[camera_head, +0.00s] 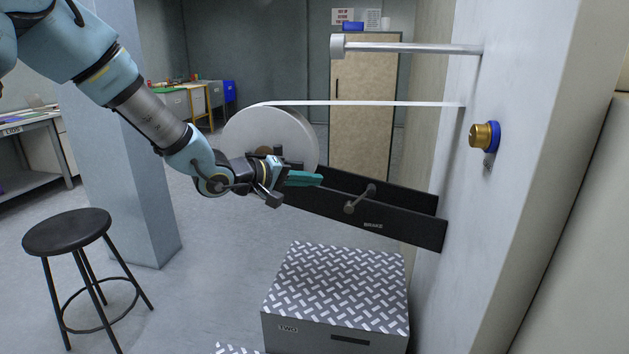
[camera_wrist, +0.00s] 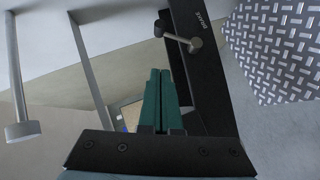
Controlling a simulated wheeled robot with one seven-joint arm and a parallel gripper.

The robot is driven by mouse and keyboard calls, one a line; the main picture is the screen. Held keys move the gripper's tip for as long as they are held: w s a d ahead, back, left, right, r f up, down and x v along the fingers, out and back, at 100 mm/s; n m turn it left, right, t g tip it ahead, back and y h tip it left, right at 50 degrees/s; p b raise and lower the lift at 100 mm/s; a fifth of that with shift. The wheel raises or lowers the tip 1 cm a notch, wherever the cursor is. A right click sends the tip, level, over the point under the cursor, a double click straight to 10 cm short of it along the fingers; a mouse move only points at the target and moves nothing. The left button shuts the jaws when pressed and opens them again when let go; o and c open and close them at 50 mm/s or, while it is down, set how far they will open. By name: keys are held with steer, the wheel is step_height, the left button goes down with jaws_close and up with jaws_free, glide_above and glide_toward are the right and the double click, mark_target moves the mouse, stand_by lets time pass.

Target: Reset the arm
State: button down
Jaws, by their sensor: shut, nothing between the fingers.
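My arm reaches in from the upper left in the head view. My gripper (camera_head: 318,179) has teal fingers and points right, in front of the large white film roll (camera_head: 240,135) and near the black bracket arm (camera_head: 400,222). In the wrist view the teal fingers (camera_wrist: 160,75) lie side by side, closed, with nothing between them. The black bracket (camera_wrist: 207,80) with its grey knob (camera_wrist: 195,44) passes close by on the right there. I cannot tell whether the fingers touch it.
A metal rod (camera_head: 410,47) and a brass knob on a blue base (camera_head: 485,136) stick out from the white machine wall (camera_head: 530,200). A box with a tread-plate top (camera_head: 335,285) stands below the bracket. A black stool (camera_head: 68,230) and a pillar (camera_head: 125,150) are at left.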

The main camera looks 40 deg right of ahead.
stand_by(0.4)
steer(key=w+a+f+n+t+y, duration=0.1)
steer(key=w+a+f+t+y, duration=0.15)
steer(key=w+a, duration=0.5)
steer(key=w+a+f+t+y, duration=0.1)
steer(key=w+a+t+y, duration=0.25)
steer(key=a, duration=0.75)
steer(key=w+a+f+n+t+y, duration=0.1)
steer(key=w+a+f+t+y, duration=0.15)
steer(key=w+a, duration=0.5)
steer(key=s+a+n+g+y, duration=0.1)
steer(key=s+a+y, duration=0.1)
steer(key=a, duration=0.8)
steer(key=s+a+g+y, duration=0.1)
steer(key=s+a+y, duration=0.2)
steer(key=a, duration=0.6)
steer(key=s+a+n+g, duration=0.1)
steer(key=s+a+g, duration=0.1)
steer(key=s+a, duration=0.6)
steer(key=shift+s+a+r, duration=0.35)
steer(key=shift+a, duration=0.6)
steer(key=shift+y, duration=0.25)
